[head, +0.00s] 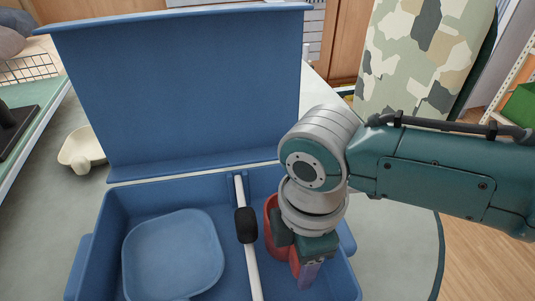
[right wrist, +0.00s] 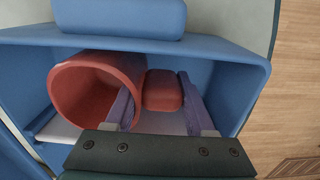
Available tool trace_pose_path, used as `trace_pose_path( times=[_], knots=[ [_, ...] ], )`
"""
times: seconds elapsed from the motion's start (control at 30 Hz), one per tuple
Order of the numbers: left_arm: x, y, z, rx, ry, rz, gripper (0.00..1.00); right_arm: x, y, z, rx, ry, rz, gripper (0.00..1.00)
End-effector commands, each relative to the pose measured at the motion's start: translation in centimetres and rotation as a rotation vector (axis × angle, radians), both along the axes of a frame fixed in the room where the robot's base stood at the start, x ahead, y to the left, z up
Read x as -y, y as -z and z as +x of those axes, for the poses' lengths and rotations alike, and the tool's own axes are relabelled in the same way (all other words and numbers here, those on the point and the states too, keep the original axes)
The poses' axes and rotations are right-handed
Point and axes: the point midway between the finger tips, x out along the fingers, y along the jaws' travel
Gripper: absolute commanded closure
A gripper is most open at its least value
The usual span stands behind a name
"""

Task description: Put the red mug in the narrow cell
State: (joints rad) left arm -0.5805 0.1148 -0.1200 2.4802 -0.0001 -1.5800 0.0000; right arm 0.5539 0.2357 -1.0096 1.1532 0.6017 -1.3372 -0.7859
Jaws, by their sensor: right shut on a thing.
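The blue crate (head: 85,262) stands open with its lid (head: 190,90) raised at the back. A white bar (head: 252,265) splits it into a wide left cell and a narrow right cell. The red mug (head: 270,222) is in the narrow right cell, partly hidden by my right gripper (head: 303,268). In the right wrist view the mug (right wrist: 75,95) shows its open rim, and my right gripper (right wrist: 160,98) has its fingers on either side of the red handle (right wrist: 163,90). I cannot tell whether the mug touches the cell floor. My left gripper is out of view.
A light blue square dish (head: 172,255) fills much of the wide cell. A black sleeve (head: 246,225) sits on the bar. A cream dish (head: 80,150) lies left of the crate. A camouflage-patterned object (head: 420,60) stands behind at right.

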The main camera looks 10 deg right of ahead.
Motion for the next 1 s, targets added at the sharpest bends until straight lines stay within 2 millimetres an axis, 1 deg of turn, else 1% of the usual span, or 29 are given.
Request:
trace_pose_path(
  times=[0.03,0.07,0.37,0.77,0.87,1.0],
  knots=[
    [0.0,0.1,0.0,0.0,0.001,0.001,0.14,0.0,0.1,0.0,0.0,0.0,0.0,1.0],
    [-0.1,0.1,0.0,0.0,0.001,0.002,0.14,0.0,0.1,0.0,0.0,0.0,0.0,0.44],
    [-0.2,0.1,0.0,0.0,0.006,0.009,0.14,0.0,0.1,0.0,0.0,0.0,0.0,0.11],
    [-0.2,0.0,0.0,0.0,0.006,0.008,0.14,0.0,0.0,0.0,0.0,0.0,0.0,0.1],
    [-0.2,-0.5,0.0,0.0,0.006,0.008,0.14,0.0,-0.8,0.0,0.0,0.001,0.0,0.1],
    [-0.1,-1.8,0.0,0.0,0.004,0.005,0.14,0.0,-3.5,0.1,0.002,-0.002,0.001,0.1]
  ],
)
